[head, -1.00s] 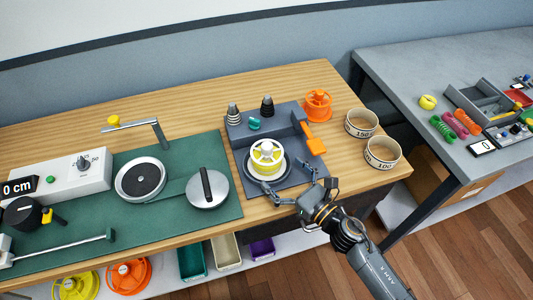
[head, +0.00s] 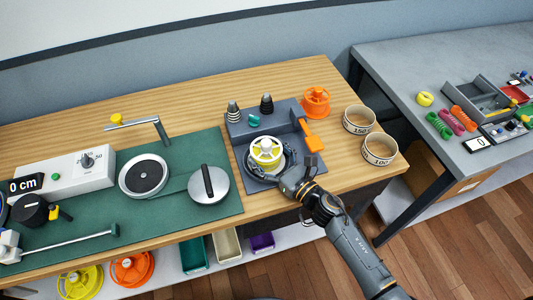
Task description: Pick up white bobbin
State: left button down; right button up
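The white bobbin (head: 267,150), with yellow strap wound on it, sits upright on a dark round plate on the grey fixture (head: 262,121). My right gripper (head: 268,163) has come in from the lower right and is at the bobbin's near side. Its dark fingers reach around the bobbin's left and right edges and blend with the plate. Whether they touch or grip it is unclear. My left gripper is not in the head view.
An orange lever (head: 313,138) and an orange bobbin (head: 316,101) stand right of and behind the fixture. Two round bowls (head: 359,119) (head: 379,150) are at the table's right end.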

aim_at(270, 148)
jog(key=c, duration=0.4)
jog(key=shift+o, duration=0.2)
jog(key=shift+r, duration=0.6)
notch_tip(270, 148, up, 3)
jog(key=shift+s+f+p, duration=0.1)
jog(key=shift+f+p, duration=0.05)
jog(key=shift+p, duration=0.25)
jog(key=s+d+r+p, duration=0.2)
jog(key=s+r, duration=0.7)
jog(key=s, duration=0.5)
jog(key=s+d+r+m+t+h+b, duration=0.1)
jog(key=d+m+t+h, duration=0.3)
jog(key=d, duration=1.3)
jog(key=m+h, duration=0.4)
jog(key=h, duration=0.3)
jog(key=shift+s+r+h+b, duration=0.15)
jog(key=shift+s+h+b, duration=0.2)
jog(key=shift+h+b, duration=0.05)
